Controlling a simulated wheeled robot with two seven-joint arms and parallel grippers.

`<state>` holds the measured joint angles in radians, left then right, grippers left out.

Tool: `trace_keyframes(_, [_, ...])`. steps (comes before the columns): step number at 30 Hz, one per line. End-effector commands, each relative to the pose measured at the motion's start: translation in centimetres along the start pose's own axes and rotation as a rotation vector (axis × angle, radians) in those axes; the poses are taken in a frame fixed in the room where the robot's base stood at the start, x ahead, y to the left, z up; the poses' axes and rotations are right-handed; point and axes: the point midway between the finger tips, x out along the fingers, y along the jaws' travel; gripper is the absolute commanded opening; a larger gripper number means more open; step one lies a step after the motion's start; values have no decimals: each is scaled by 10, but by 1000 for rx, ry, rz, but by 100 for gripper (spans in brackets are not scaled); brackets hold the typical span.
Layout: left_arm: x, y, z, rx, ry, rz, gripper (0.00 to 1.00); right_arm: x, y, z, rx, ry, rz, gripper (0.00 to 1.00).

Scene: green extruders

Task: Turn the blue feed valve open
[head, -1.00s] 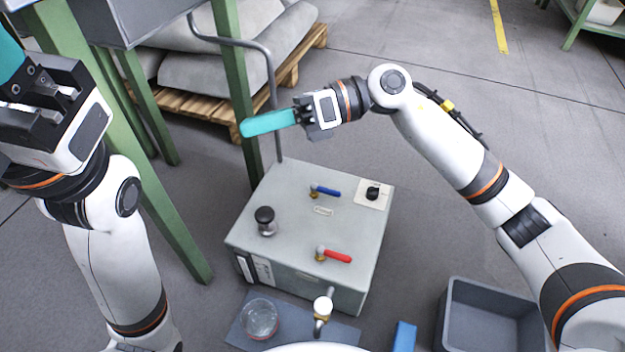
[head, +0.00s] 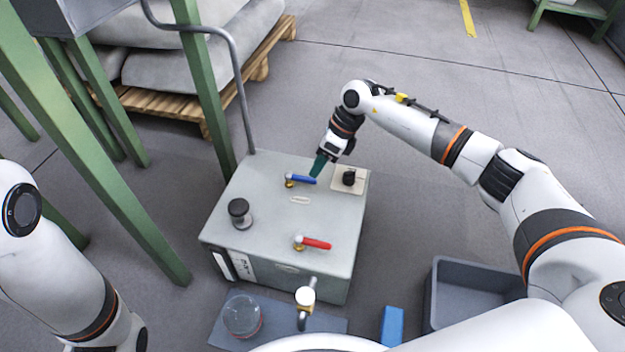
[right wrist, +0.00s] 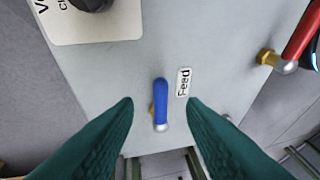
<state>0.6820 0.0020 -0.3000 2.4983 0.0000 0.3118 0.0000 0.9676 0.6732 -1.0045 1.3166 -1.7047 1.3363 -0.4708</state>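The blue feed valve (head: 300,179) is a blue lever on a brass fitting on top of the grey box (head: 270,250). In the right wrist view the blue lever (right wrist: 161,100) stands beside a label reading "Feed" (right wrist: 183,82). My right gripper (head: 317,172) points down at the lever's handle end. In the right wrist view its two green fingers (right wrist: 160,103) are spread apart, with the lever showing between them and clear space on both sides. My left gripper is out of view; only part of my left arm shows at the left edge of the head view.
A red-handled valve (head: 315,243), a black knob (head: 240,212) and a black dial on a pale plate (head: 349,178) share the box top. A bent grey pipe (head: 241,90) rises behind the box. A grey bin (head: 432,300) stands at right.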

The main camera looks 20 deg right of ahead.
Motion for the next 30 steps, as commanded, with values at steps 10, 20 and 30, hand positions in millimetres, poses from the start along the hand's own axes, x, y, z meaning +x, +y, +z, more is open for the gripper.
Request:
trace_keyframes(10, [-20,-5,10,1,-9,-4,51,38,0,0,0,1,0,37])
trace_keyframes(20, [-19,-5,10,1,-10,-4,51,38,0,0,0,1,-1,29])
trace_keyframes(30, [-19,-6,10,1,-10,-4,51,38,0,0,0,2,-1,0])
